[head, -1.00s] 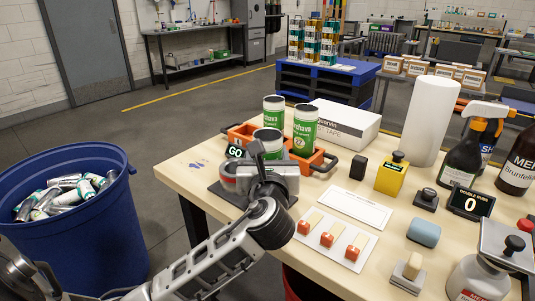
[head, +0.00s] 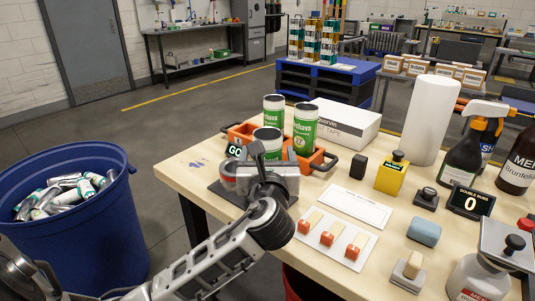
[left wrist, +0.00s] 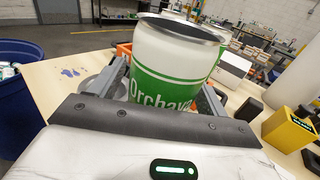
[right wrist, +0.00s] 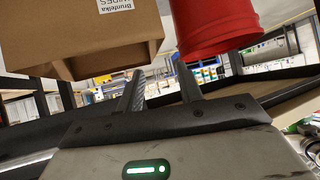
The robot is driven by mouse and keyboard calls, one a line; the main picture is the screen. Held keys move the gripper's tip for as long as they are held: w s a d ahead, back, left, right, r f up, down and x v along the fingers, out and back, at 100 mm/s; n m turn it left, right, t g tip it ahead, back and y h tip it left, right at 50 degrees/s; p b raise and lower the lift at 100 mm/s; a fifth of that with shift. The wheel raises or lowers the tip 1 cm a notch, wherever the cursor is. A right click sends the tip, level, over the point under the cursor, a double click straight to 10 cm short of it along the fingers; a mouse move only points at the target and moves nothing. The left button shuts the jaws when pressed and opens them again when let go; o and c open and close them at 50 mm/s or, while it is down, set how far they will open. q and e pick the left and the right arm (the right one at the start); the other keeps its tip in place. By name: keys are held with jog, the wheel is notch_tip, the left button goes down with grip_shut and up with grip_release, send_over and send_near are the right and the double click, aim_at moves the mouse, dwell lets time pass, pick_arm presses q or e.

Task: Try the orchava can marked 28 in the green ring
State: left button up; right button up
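An Orchava can (head: 267,141), white and green with a dark top, stands upright between the fingers of my left gripper (head: 264,172). In the left wrist view the can (left wrist: 175,65) fills the gap and both fingers lie against its sides. Its lower part is hidden, and no number is readable on it. Two similar cans (head: 304,130) (head: 273,108) stand in the orange tray (head: 318,158) behind. A GO sign (head: 235,150) stands above a red-and-grey round fixture (head: 228,176) on a dark plate. I cannot make out a green ring. My right gripper (right wrist: 160,85) is open and empty.
A blue bin (head: 85,225) of cans stands left of the table. A white pad with red-ended stamps (head: 337,238), a yellow block (head: 391,176), a counter (head: 471,203) reading 0 and bottles occupy the right side. A cardboard box (right wrist: 85,30) and red bucket (right wrist: 215,25) are near my right gripper.

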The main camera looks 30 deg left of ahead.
pick_arm(q)
jog(key=shift+r, duration=0.1)
jog(key=v, duration=1.6)
jog(key=shift+s, duration=0.1)
